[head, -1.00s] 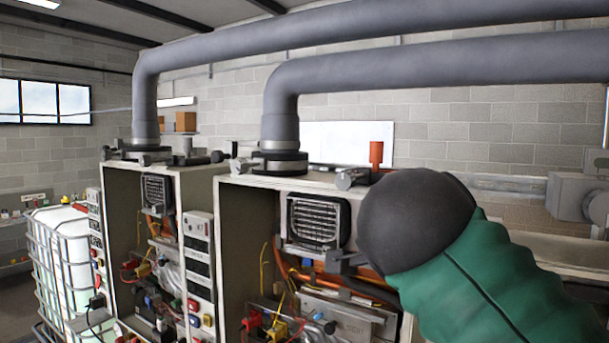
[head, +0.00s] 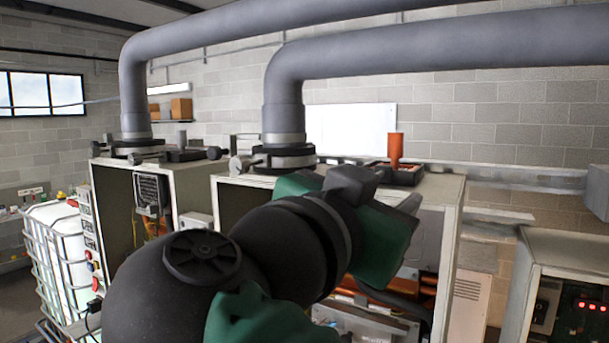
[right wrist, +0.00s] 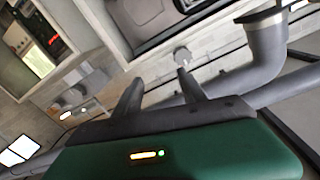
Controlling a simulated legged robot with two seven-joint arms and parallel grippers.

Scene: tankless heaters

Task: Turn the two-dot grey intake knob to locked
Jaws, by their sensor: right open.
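My right gripper (head: 408,205) is in front of the upper part of the nearer heater cabinet (head: 452,235), mostly hidden behind my own wrist. In the right wrist view its two dark fingers (right wrist: 158,82) are apart with nothing between them. A small light-grey knob (right wrist: 182,56) shows just beyond one fingertip, below the cabinet edge in that picture; I cannot tell whether they touch. No dots are readable on it, so I cannot confirm it is the two-dot intake knob. Another grey knob (head: 235,166) stands at the nearer cabinet's top left. My left gripper is not in view.
Thick grey pipes (head: 285,85) rise from the cabinet tops and bend right. An orange cylinder (head: 395,148) stands on the nearer cabinet. A second cabinet (head: 110,200) and a caged white tank (head: 50,240) are left. A control box (head: 560,290) is right.

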